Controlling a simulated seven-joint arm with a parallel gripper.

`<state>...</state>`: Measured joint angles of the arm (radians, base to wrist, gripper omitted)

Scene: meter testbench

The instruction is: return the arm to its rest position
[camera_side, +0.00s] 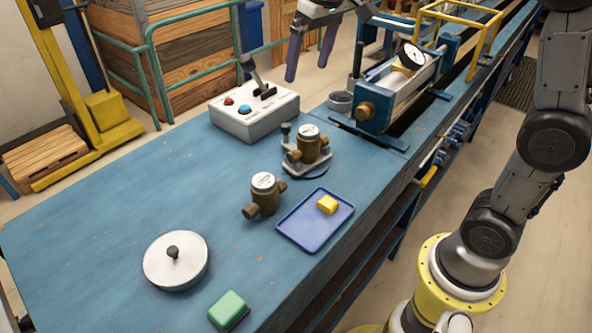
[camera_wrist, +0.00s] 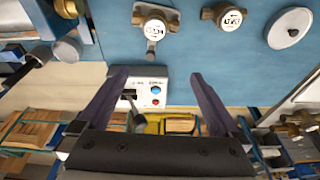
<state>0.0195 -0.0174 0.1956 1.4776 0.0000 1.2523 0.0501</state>
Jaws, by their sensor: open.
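My gripper (camera_side: 312,52) is at the top of the side view, raised above the back of the blue table (camera_side: 110,215). Its two dark fingers are apart with nothing between them. In the wrist view my gripper (camera_wrist: 158,95) is open, and the white control box (camera_wrist: 150,90) shows beyond and between the fingers. In the side view the control box (camera_side: 254,110) has a red button, a blue button and a dark lever, and sits below and to the left of my gripper. No contact with it shows.
A brass meter (camera_side: 308,144) sits in a clamp fixture; another (camera_side: 264,194) stands loose. A blue tray (camera_side: 290,238) holds a yellow block (camera_side: 327,204). A round lidded pan (camera_side: 175,262) and a green block (camera_side: 228,308) are at the front. The gauge bench (camera_side: 385,95) stands right of my gripper.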

